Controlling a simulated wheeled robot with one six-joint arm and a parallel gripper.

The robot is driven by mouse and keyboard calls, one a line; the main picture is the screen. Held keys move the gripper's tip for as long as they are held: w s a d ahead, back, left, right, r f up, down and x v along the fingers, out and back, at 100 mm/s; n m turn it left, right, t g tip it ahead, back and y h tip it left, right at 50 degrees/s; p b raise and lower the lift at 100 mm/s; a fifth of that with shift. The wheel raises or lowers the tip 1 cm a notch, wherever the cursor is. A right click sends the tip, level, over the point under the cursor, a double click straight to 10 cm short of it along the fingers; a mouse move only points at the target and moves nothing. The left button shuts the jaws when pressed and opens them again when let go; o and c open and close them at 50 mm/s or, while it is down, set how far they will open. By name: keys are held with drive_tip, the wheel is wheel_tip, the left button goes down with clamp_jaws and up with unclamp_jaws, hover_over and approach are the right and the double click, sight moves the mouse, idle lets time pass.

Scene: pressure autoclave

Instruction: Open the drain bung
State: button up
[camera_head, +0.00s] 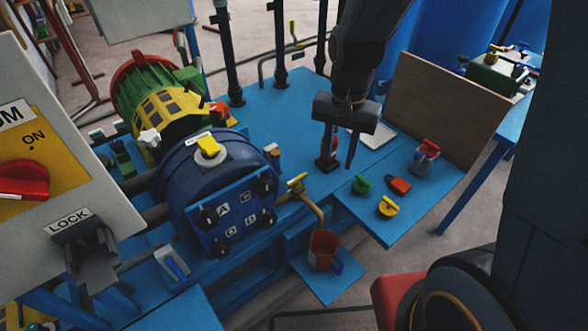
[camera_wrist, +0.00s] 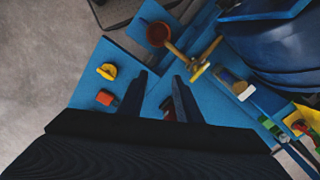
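The drain pipe (camera_head: 311,203) is a brassy tube leaving the front of the blue vessel (camera_head: 205,175) and bending down over a reddish-brown cup (camera_head: 324,249). A yellow cross-shaped handle (camera_head: 296,182) sits at its upper end; I cannot tell whether this is the bung. In the wrist view the pipe (camera_wrist: 177,52), the handle (camera_wrist: 198,70) and the cup (camera_wrist: 158,33) lie ahead and to the right of my fingers. My gripper (camera_head: 341,160) is above the blue table, right of the handle and apart from it. Its fingers (camera_wrist: 160,76) are spread and nothing shows between the tips.
Green (camera_head: 361,185), red (camera_head: 398,185) and yellow (camera_head: 388,207) pieces lie on the blue side table. A red-topped cup (camera_head: 425,155) stands there by a wooden board (camera_head: 446,108). A red and dark object is partly hidden behind my fingers.

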sight(297, 178)
drive_tip(key=w+a+f+m, duration=0.1)
drive_tip(key=w+a, duration=0.1)
drive_tip(key=a, duration=0.1)
drive_tip(key=w+a+f+m+p, duration=0.1)
drive_tip(key=w+a+f+m, duration=0.1)
drive_tip(key=w+a+f+m+p, duration=0.1)
drive_tip(key=w+a+f+m, duration=0.1)
drive_tip(key=a, duration=0.1)
drive_tip(key=shift+a+f, duration=0.15)
drive_tip(key=shift+a, duration=0.15)
drive_tip(key=shift+w+a+f+m, duration=0.2)
drive_tip(key=shift+f+m, duration=0.05)
drive_tip(key=shift+m, duration=0.15)
drive_tip(key=shift+f+p, duration=0.6)
drive_tip(key=shift+f, duration=3.25)
clamp_jaws()
